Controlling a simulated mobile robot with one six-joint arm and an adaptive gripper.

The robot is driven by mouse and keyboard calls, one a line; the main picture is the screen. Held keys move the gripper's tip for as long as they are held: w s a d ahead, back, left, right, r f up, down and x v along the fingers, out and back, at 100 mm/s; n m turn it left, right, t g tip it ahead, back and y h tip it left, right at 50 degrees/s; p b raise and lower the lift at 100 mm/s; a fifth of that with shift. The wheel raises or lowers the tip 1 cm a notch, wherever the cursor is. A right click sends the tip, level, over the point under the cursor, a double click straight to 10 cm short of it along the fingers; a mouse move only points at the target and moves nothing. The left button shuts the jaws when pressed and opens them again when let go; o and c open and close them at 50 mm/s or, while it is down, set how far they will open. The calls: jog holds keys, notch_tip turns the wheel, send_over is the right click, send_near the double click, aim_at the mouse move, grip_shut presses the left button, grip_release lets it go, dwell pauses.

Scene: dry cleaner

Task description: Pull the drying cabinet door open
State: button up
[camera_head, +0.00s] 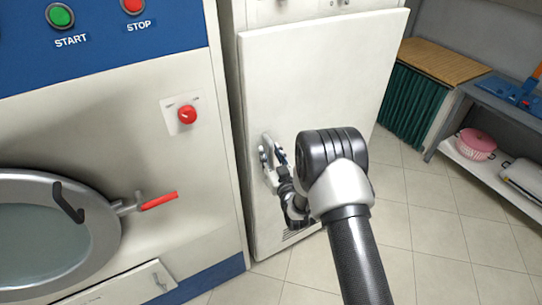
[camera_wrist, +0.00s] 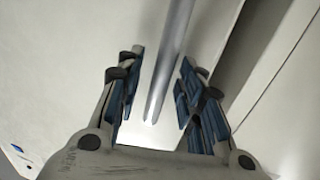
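The drying cabinet door (camera_head: 320,75) is a tall white panel in the middle of the head view. I cannot tell whether it is fully closed. A grey metal handle bar (camera_wrist: 172,60) runs down the wrist view in front of the white door (camera_wrist: 80,50). My gripper (camera_head: 272,155) is at the left part of the door in the head view. In the wrist view my gripper (camera_wrist: 163,100) is open, with one finger on each side of the bar and a visible gap to both.
A washing machine (camera_head: 110,130) with a round door (camera_head: 105,230) and a red-handled latch (camera_head: 158,201) stands close on the left. A shelf (camera_head: 500,105) with a pink basket (camera_head: 477,143) is at the right. The tiled floor (camera_head: 420,240) between is clear.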

jog(key=shift+c, duration=0.6)
grip_shut()
